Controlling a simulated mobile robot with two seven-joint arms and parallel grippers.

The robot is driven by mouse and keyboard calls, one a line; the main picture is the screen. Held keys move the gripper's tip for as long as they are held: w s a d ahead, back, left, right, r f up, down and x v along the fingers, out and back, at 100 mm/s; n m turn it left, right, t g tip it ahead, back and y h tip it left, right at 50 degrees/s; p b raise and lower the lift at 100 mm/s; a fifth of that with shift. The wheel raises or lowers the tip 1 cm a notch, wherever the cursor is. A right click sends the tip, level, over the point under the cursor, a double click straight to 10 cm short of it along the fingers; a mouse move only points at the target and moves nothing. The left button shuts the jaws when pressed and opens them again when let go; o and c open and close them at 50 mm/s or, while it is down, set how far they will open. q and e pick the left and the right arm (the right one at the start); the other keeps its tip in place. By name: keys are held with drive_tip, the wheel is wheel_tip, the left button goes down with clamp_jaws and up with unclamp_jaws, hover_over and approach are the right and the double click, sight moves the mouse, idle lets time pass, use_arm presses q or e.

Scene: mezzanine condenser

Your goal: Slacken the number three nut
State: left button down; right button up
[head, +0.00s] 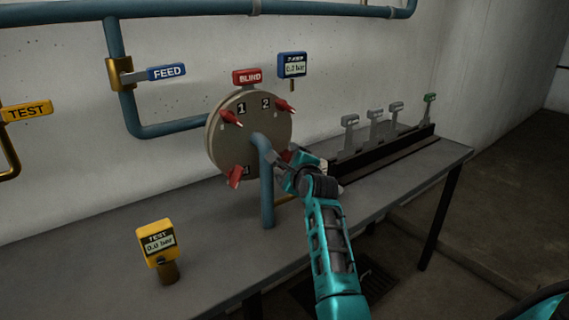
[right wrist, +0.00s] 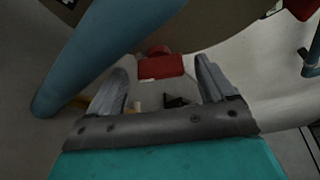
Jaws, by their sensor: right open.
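Red-handled nuts show at the mark 1 (head: 230,118), at the mark 2 (head: 284,105) and at lower left (head: 234,177). The lower right position, where the number three nut would sit, is mostly hidden behind my right gripper (head: 284,158). In the right wrist view a red nut handle (right wrist: 160,66) lies ahead, between the directions of my open fingers (right wrist: 163,88). I cannot tell whether they touch it. No number shows there. My left gripper is not in view.
The blue pipe (head: 266,185) drops close to the left of my right gripper. A black rack (head: 385,150) with several tagged levers is at the right. The bench front is clear.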

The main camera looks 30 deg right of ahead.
drive_tip(key=shift+w, duration=0.15)
drive_tip(key=shift+c, duration=0.5)
drive_tip(key=c, duration=1)
drive_tip(key=shift+o, duration=0.2)
